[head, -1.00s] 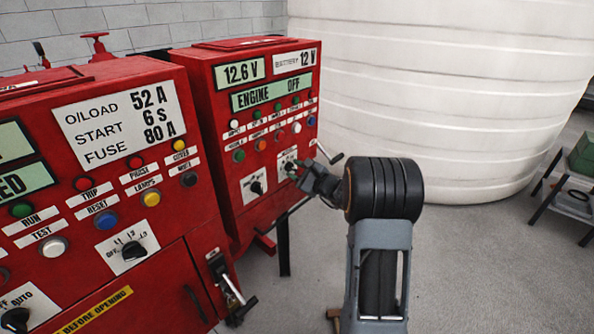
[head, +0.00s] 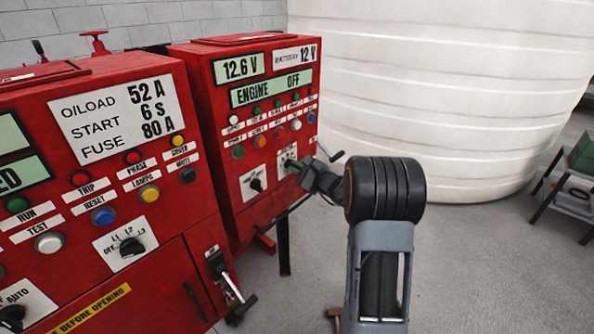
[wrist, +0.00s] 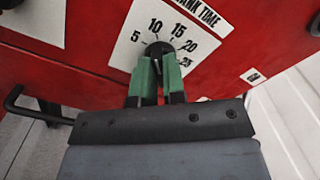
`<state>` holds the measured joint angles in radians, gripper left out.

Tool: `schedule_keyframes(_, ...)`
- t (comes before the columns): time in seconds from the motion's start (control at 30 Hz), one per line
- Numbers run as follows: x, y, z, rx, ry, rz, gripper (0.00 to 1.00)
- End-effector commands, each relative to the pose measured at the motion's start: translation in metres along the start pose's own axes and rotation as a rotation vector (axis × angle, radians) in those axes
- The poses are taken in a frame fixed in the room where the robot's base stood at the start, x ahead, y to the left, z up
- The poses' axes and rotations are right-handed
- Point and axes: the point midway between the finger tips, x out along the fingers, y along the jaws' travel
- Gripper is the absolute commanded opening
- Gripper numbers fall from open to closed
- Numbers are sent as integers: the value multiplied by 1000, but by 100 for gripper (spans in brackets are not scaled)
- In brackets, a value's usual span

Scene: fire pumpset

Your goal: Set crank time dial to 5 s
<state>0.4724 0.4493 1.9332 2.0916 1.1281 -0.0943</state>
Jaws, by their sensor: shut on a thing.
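The crank time dial (wrist: 158,48) is a small dark round knob on a white plate (wrist: 135,55) printed with 5, 10, 15, 20 and 25. The plate is on the red engine panel and looks tilted in the wrist view. My gripper (wrist: 158,78) has green fingertips shut on the lower part of the knob. The fingers hide part of the knob, and I cannot tell for sure which number its pointer faces. In the head view my gripper (head: 297,168) reaches the panel's lower right, at the dial's plate (head: 288,155).
Another selector knob (head: 256,185) sits left of the dial, with rows of coloured buttons above. A display (head: 272,89) reads ENGINE OFF. A second red cabinet (head: 150,205) stands at left. A black crank handle (wrist: 30,108) shows at lower left.

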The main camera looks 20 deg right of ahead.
Motion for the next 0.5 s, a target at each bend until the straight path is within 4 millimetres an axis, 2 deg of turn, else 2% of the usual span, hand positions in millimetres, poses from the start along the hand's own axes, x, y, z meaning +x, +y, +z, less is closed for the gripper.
schedule_keyframes(0.2,0,6,-7,-138,-4,-5,0)
schedule_keyframes(0.5,0,7,-7,-381,-4,-6,0)
